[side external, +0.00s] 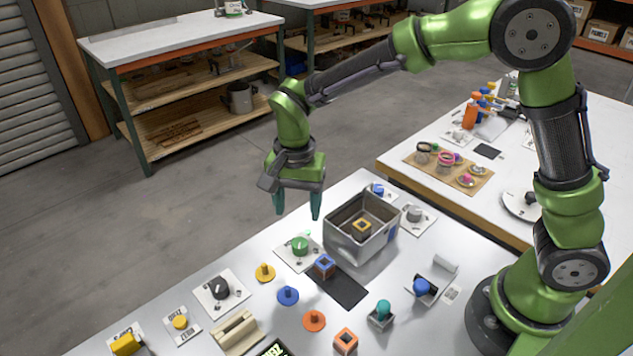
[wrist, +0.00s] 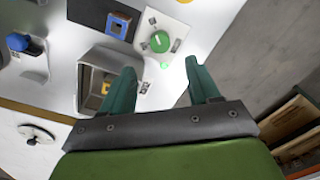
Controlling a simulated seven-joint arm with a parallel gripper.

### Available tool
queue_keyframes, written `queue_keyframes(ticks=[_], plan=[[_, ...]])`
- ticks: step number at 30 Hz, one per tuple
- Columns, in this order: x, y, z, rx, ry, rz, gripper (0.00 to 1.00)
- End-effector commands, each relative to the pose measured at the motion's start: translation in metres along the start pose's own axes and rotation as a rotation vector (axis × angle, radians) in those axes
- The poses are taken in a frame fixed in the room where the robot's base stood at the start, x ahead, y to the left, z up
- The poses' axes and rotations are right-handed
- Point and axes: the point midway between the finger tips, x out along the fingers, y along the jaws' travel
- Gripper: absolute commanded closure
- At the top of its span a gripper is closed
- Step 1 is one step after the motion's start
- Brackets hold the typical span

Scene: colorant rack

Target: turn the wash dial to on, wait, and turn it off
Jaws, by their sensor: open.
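A green dial (side external: 300,245) stands on a white plate (side external: 287,259) beside the grey bin. In the wrist view the green dial (wrist: 160,41) carries a pale line across its top, and a small green spot (wrist: 165,65) shows near it. The plate's lettering is too small to read. A black dial (side external: 219,288) and a grey dial (side external: 414,214) sit on other white plates; I cannot tell from lettering which is the wash dial. My gripper (side external: 298,215) is open and empty, pointing down above the green dial and apart from it. Its teal fingers (wrist: 160,68) show in the wrist view.
The grey bin (side external: 345,244) with a yellow block (side external: 362,228) stands close right of the green dial. Yellow (side external: 265,272), blue (side external: 288,295) and orange (side external: 314,320) knobbed pieces lie in front.

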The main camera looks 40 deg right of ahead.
Motion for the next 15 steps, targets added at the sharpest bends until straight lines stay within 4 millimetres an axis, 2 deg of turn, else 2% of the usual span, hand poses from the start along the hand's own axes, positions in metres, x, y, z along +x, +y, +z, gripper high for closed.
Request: queue_keyframes(ticks=[3, 9, 15], plan=[[0.029, 0.001, 0.0, 0.001, -0.002, 0.006, 0.39], [0.068, 0.001, 0.0, 0.001, -0.001, 0.004, 0.39], [0.09, 0.001, 0.0, 0.001, 0.0, 0.001, 0.39]])
